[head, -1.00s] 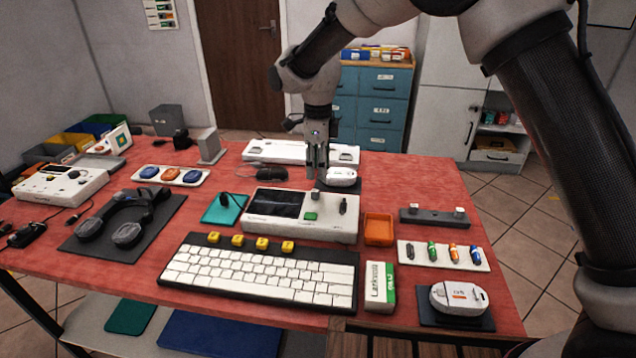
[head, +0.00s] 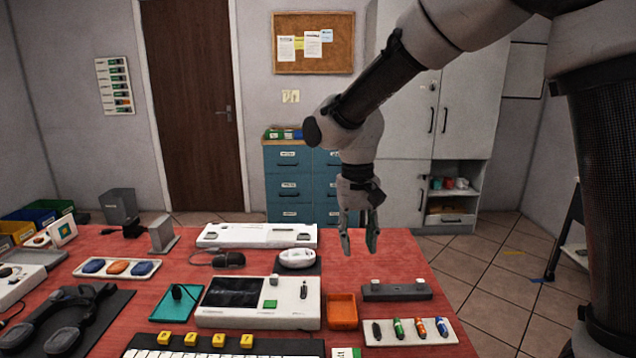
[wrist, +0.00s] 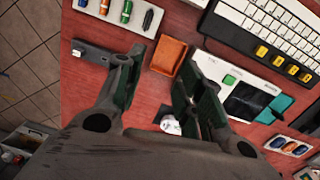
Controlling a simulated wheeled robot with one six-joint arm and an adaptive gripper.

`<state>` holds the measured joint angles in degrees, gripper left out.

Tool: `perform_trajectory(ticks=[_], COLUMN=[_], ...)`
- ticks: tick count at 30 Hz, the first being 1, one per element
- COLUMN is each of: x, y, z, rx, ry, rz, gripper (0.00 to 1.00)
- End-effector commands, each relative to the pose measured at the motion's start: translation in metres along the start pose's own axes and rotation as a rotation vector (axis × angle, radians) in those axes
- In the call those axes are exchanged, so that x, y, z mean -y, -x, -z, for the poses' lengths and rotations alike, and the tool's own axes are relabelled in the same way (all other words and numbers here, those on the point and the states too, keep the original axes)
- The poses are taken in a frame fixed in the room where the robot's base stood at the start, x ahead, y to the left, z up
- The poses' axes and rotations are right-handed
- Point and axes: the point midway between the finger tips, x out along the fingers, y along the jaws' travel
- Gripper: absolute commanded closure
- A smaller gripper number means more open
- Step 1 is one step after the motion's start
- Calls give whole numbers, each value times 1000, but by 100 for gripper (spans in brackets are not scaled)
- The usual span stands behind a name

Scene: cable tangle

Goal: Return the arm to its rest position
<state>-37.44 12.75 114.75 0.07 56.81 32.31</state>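My gripper (head: 359,236) hangs from my arm above the back right part of the red table (head: 400,256) in the head view, fingers pointing down. In the wrist view my gripper (wrist: 160,85) has its two fingers spread apart, with nothing between them. The orange tray (wrist: 169,56) lies below, beyond the fingertips. No object hangs from the fingers in either view.
The table holds a white device with a dark screen (head: 236,292), an orange tray (head: 342,311), a dark bar (head: 396,291), a white mouse (head: 297,257) and a strip of coloured pieces (head: 409,332). Blue drawers (head: 290,188) stand behind the table.

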Motion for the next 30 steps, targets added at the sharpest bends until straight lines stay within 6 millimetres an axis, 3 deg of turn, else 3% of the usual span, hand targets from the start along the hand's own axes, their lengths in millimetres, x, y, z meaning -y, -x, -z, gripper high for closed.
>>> perform_trajectory(ticks=[1,6,11,15,21,24,30], x=[-29,-114,-177,-218,-251,-261,-266], y=[12,36,46,50,64,74,75], z=[-14,-69,-126,-173,-210,-217,-220], rx=[-15,-78,-160,-248,-384,-434,-438], ry=[54,211,231,124,-25,-75,-101], rz=[12,37,46,48,38,31,27], gripper=[62,62,62,62,62,62,62])
